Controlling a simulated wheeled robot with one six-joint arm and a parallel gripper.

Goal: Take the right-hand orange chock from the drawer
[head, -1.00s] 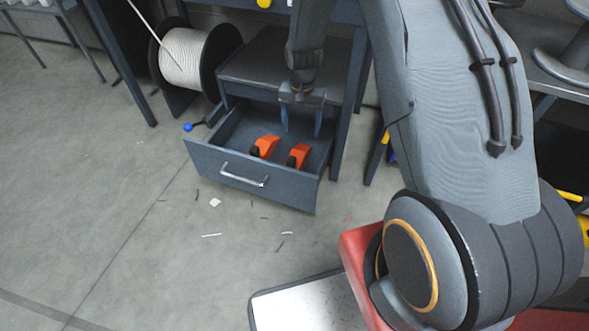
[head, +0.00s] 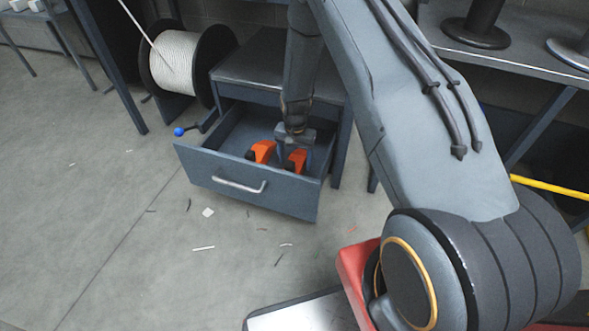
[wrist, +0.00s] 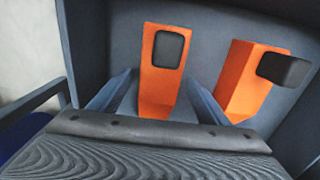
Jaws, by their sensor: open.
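The right-hand orange chock (head: 297,160) lies in the open grey drawer (head: 285,199), with a black pad at its front end. The left-hand orange chock (head: 263,149) lies beside it. My gripper (head: 295,148) is open and reaches down into the drawer over the right-hand chock. The wrist view sees the drawer turned around, so the right-hand chock (wrist: 157,88) shows on the left there, between my two fingers (wrist: 160,82). The other chock (wrist: 245,88) shows outside the right finger. Whether the fingers touch the chock cannot be told.
The drawer's silver handle (head: 239,186) faces the open floor. A white rope reel (head: 182,62) and a blue-knobbed lever (head: 180,132) stand left of the cabinet (head: 270,75). Small scraps lie on the floor. A yellow bar (head: 550,186) is at the right.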

